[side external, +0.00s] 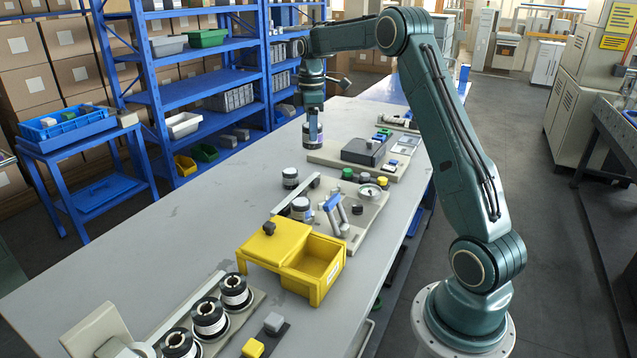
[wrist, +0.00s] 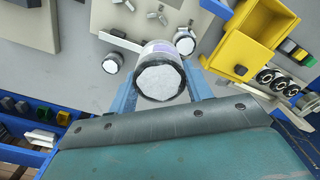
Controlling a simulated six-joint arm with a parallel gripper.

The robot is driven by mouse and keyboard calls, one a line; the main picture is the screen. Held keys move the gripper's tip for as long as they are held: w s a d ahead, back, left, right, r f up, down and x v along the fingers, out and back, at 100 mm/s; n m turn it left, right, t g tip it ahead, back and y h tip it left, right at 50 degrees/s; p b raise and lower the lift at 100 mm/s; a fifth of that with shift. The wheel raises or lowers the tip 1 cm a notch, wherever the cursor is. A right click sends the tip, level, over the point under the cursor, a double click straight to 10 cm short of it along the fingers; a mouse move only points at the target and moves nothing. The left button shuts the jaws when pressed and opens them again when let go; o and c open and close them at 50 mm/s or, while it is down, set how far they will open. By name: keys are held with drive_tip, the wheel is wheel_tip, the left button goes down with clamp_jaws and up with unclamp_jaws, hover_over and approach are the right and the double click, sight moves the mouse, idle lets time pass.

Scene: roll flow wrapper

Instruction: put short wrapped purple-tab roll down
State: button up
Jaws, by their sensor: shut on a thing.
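My gripper (side external: 313,112) points down, shut on a short wrapped roll (side external: 313,133) with a dark lower rim and a pale, faintly purple side. In the wrist view the roll (wrist: 160,80) shows a white crinkled end with a black rim, between my blue fingers (wrist: 162,92). In the side view it hangs upright by the near left corner of a beige board (side external: 330,157). I cannot tell whether it touches anything below.
A dark box (side external: 363,151) sits on the beige board. A yellow open box (side external: 313,272) and several black-rimmed rolls (side external: 210,316) are nearer the camera.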

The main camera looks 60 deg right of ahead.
drive_tip(key=s+a+f, duration=0.1)
drive_tip(key=s+a, duration=0.5)
drive_tip(key=a, duration=0.5)
drive_tip(key=s+a, duration=0.6)
drive_tip(key=a, duration=0.6)
drive_tip(key=shift+s+a+f, duration=0.2)
drive_tip(key=shift+f, duration=0.15)
hover_over(292, 259)
drive_tip(key=s+d, duration=0.1)
drive_tip(key=s, duration=0.4)
drive_tip(key=f, duration=1.6)
drive_tip(key=shift+w+d+f, duration=0.1)
drive_tip(key=shift+w, duration=0.1)
drive_tip(key=shift+f, duration=1.9)
drive_tip(key=shift+f, duration=0.1)
drive_tip(key=o, duration=0.7)
drive_tip(key=shift+o, duration=0.4)
